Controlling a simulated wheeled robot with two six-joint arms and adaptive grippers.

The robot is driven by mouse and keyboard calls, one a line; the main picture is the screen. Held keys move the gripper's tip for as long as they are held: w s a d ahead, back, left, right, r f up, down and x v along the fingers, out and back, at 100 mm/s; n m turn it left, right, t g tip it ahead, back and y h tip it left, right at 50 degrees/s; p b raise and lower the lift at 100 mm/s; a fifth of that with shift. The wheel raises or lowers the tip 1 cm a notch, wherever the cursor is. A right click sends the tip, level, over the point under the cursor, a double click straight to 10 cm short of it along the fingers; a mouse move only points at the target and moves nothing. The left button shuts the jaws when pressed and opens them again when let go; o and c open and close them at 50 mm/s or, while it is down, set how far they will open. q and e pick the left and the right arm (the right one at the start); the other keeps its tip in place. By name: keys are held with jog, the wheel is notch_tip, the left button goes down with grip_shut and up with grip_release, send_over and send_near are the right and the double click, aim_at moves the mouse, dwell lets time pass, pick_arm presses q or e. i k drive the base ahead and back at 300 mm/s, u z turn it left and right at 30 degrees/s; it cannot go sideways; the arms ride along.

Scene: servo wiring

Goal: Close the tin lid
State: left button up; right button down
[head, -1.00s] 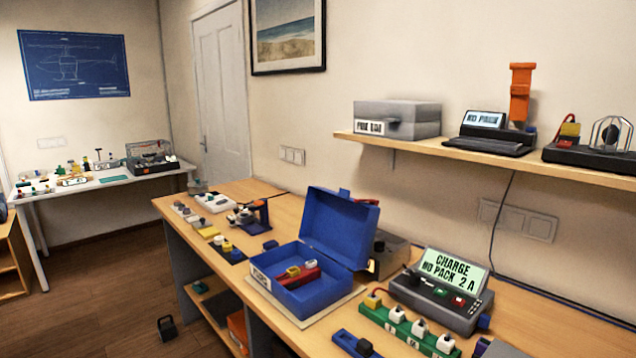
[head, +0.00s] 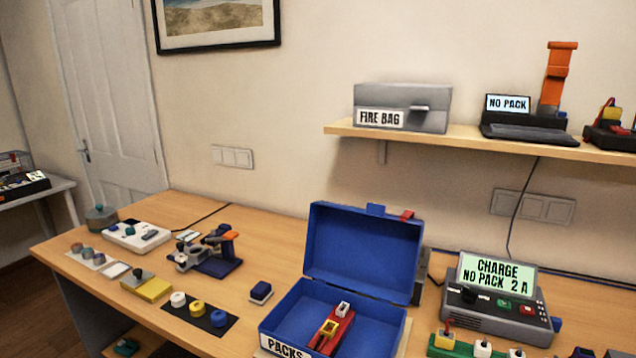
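A blue box labelled PACKS (head: 268,327) stands on the workbench at the bottom middle of the head view. It looks like the tin. Inside lies a red pack (head: 329,335) with a white and a yellow connector. The box's front bottom is cut off by the frame. Neither of my grippers is in view.
A charger (head: 500,301) stands right of the box, with a green connector strip (head: 455,346) before it. Left are a small dark-blue block (head: 261,291), a dark mat (head: 218,327) with knobs and a blue clamp stand (head: 212,263). A shelf (head: 460,136) with a fire bag (head: 402,106) hangs above.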

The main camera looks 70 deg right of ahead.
aim_at(368, 250)
jog(key=i, duration=1.45)
jog(key=z, duration=1.85)
